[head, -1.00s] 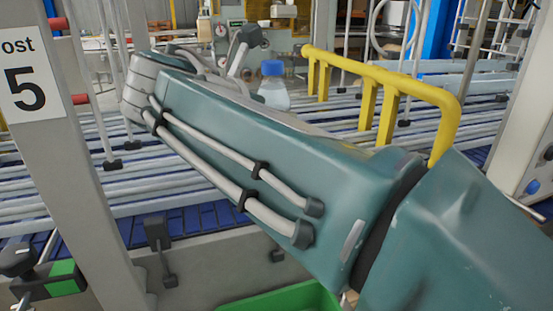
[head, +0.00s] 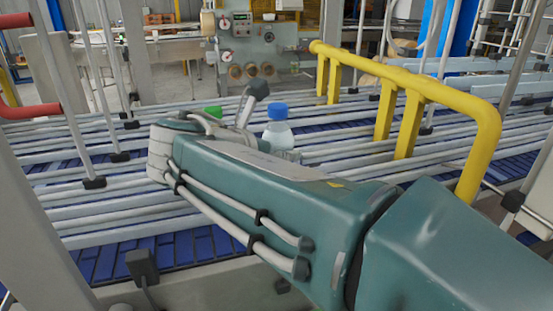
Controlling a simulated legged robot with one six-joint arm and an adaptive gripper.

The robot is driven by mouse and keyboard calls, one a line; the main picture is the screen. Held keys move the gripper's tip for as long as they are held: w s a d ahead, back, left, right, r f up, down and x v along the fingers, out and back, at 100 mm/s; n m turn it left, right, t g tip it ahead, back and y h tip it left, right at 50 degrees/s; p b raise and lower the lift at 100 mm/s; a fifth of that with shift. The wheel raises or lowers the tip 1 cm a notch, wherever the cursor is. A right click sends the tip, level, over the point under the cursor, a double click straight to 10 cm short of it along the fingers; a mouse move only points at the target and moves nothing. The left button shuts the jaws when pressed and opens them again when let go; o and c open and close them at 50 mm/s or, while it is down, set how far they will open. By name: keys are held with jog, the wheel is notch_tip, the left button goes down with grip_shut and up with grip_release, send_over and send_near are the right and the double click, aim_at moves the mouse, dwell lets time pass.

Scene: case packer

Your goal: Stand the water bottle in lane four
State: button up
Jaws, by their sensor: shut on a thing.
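The water bottle (head: 279,134) is clear with a blue cap and looks upright in the middle of the head view. The forearm hides its lower part. My gripper (head: 252,100) shows only in part, as dark and grey parts beyond the arm, just left of the bottle. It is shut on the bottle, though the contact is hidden. Pale rails (head: 370,115) divide the blue conveyor into lanes. No lane numbers are readable, so I cannot tell which is lane four.
A green cap (head: 212,111) shows behind my arm, its body hidden. A yellow guard rail (head: 430,85) stands to the right. Upright grey posts (head: 112,80) stand over the lanes at left. A grey machine with gauges (head: 262,45) is at the back.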

jog(key=shift+f, duration=1)
jog(key=shift+f, duration=0.1)
jog(key=o, duration=1.2)
jog(key=shift+s+a+r, duration=0.15)
jog(key=shift+a+r, duration=0.05)
jog(key=shift+a, duration=0.05)
jog(key=v, duration=0.7)
jog(key=shift+s, duration=0.1)
